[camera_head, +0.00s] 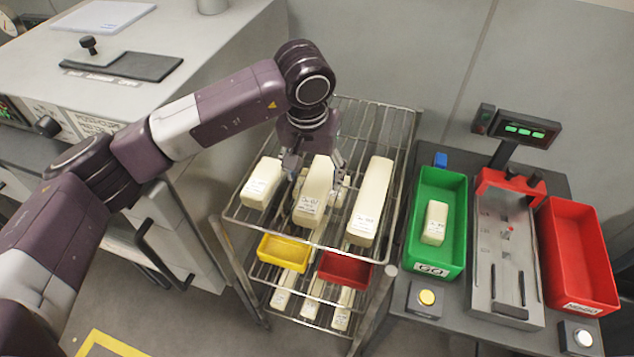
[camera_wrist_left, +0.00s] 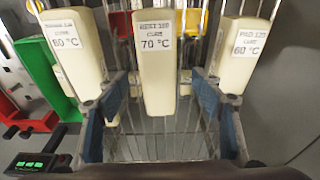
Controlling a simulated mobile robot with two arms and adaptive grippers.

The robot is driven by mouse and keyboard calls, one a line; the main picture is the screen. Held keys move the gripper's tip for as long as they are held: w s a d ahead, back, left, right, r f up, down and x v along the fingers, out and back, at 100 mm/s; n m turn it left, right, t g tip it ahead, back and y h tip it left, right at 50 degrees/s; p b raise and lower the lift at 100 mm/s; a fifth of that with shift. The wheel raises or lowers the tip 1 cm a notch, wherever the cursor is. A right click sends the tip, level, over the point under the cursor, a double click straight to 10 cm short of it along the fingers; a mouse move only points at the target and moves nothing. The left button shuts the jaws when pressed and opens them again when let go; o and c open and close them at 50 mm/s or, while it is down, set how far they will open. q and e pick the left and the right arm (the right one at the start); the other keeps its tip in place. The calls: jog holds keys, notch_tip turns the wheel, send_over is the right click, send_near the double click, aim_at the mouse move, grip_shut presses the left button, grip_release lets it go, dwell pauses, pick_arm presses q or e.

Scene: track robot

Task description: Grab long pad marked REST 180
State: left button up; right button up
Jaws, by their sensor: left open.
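Three cream pads lie on the top shelf of a wire rack (camera_head: 355,118). The middle pad (camera_head: 316,184) carries a label reading REST and 70 °C in the wrist view (camera_wrist_left: 156,80); its number is blurred. My right gripper is out of view.
A yellow bin (camera_head: 283,253) and a red bin (camera_head: 345,269) sit lower in the rack, with more pads below. A green bin (camera_head: 416,240) holding a small pad stands right, beside a measuring fixture (camera_head: 492,262) and a larger red bin (camera_head: 579,255). A grey cabinet stands left.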

aim_at(317, 182)
pick_arm(q)
jog(key=shift+w+d+f+p, duration=0.2)
jog(key=shift+w+f+p, duration=0.1)
jog(key=shift+f+p, duration=0.2)
jog(key=shift+w+d+f+p, duration=0.15)
jog(key=shift+w+f+p, duration=0.15)
jog(key=shift+f, duration=0.3)
notch_tip(317, 182, down, 2)
jog(key=shift+w+f+p, duration=0.1)
jog(key=shift+f+p, duration=0.1)
jog(key=shift+p, duration=0.15)
jog(key=c, duration=0.7)
jog(key=shift+c, duration=2.8)
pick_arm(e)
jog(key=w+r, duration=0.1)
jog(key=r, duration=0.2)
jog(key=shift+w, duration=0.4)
